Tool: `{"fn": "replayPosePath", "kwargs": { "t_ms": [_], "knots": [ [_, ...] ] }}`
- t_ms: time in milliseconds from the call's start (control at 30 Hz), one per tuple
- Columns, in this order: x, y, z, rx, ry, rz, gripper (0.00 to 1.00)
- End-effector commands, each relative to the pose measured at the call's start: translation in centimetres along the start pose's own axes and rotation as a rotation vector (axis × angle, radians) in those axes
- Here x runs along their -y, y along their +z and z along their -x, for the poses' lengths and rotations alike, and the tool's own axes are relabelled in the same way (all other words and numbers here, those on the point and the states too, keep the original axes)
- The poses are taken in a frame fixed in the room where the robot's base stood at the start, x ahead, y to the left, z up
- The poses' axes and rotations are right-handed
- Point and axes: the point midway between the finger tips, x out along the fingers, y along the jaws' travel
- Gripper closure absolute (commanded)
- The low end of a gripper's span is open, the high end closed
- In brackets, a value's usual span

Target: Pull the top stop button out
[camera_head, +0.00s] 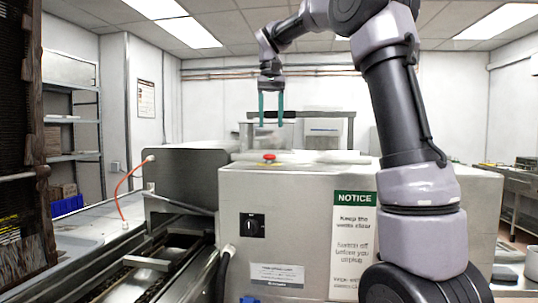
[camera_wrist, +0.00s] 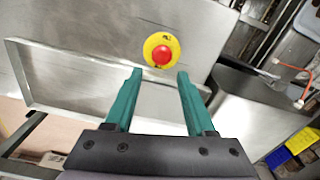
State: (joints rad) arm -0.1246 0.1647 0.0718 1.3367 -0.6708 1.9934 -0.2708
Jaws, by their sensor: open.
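The top stop button (camera_head: 269,157) is a red mushroom button on top of the grey machine. In the wrist view the red button (camera_wrist: 162,55) sits on a round yellow plate on a bare metal surface. My gripper (camera_head: 271,124) is above the machine top, over the button in the head view, with its teal fingers pointing down. In the wrist view my gripper (camera_wrist: 158,72) is open and empty, and the button shows just beyond and between the fingertips. The fingers look apart from the button. I cannot tell whether the button is pressed in or out.
The machine (camera_head: 300,195) carries a black rotary switch (camera_head: 252,225) and a notice sign (camera_head: 354,240) on its front. A raised metal frame (camera_head: 300,115) stands behind the button. An orange hose (camera_head: 128,190) curves at the left. The air around the button looks clear.

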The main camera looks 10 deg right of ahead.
Motion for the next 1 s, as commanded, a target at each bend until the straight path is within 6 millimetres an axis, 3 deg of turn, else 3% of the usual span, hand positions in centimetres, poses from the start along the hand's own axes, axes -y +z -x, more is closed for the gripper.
{"fn": "replayPosePath", "kwargs": {
  "t_ms": [167, 700, 1000],
  "knots": [
    [0.5, -0.6, -0.9, 0.015, 0.006, -0.002, 0.45],
    [0.4, -0.4, -9.8, 0.014, 0.005, -0.003, 0.45],
    [0.4, -0.5, -10.8, 0.011, 0.004, -0.004, 0.45]
  ]
}}
